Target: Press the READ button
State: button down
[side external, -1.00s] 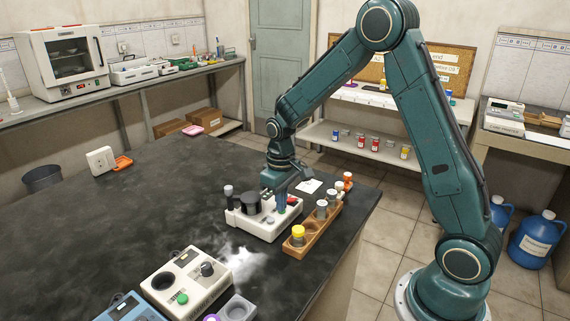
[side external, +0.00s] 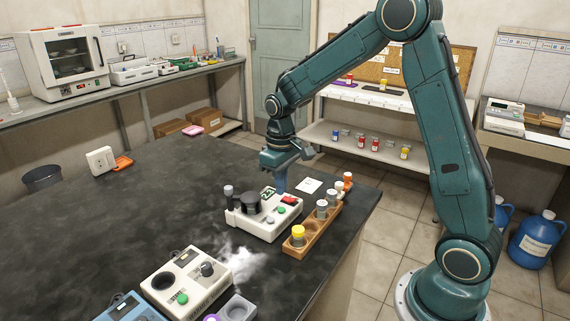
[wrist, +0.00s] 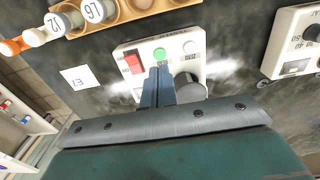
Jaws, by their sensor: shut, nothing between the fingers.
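A white instrument (side external: 262,229) stands on the dark bench, with a black round cap (side external: 250,202), a small display with green digits (side external: 267,193), a red switch (side external: 289,199) and a green button (side external: 281,210). A pale button (side external: 270,220) sits beside the green one. In the wrist view the green button (wrist: 159,54) lies just past my fingertips, with the red switch (wrist: 132,63) and pale button (wrist: 190,46) either side. The button lettering is too blurred to read. My gripper (side external: 280,189) is shut and empty, pointing down above the instrument's back part, apparently clear of it.
A wooden rack (side external: 313,230) with several capped vials stands close along the instrument's right side. A white card (side external: 309,186) lies behind. Another white instrument (side external: 187,280) with a green button stands at the front. The bench to the left is mostly clear.

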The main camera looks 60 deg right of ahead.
notch_tip(320, 180, up, 2)
jog(key=shift+r, duration=0.2)
dwell(0.5)
jog(key=s+a+r+t, duration=0.3)
jog(key=s+a+r, duration=0.2)
jog(key=s+r, duration=0.6)
jog(key=s+a+r+t, duration=0.1)
jog(key=s+a+t, duration=0.1)
jog(key=s, duration=1)
jog(key=shift+s+a+r+t, duration=0.15)
jog(key=shift+s+r+t, duration=0.05)
jog(key=shift+t, duration=0.1)
